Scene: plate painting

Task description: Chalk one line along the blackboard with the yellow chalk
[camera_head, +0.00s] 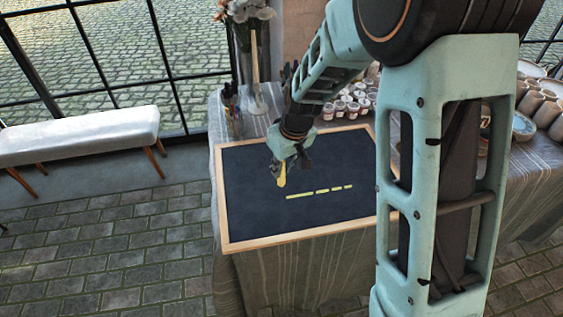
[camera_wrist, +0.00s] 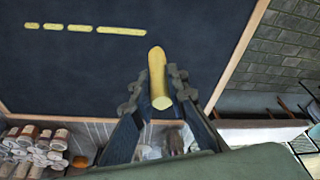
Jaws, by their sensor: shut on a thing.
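The blackboard (camera_head: 330,215) lies on the table in a light wooden frame. A broken yellow line (camera_head: 305,195) of several dashes is drawn along its middle, the longest dash at the left in the head view. The line also shows in the wrist view (camera_wrist: 107,30). My gripper (camera_head: 283,165) is over the left part of the board, shut on the yellow chalk (camera_wrist: 157,78). In the wrist view the chalk sticks out past the fingertips, beyond the end of the longest dash. I cannot tell whether its tip touches the board.
Paint jars (camera_head: 352,100) stand behind the board, with pots (camera_head: 540,105) at the right. A brush holder (camera_head: 232,115) and a flower vase (camera_head: 252,70) stand at the back left. A white bench (camera_head: 75,135) is by the window. The board's left part is clear.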

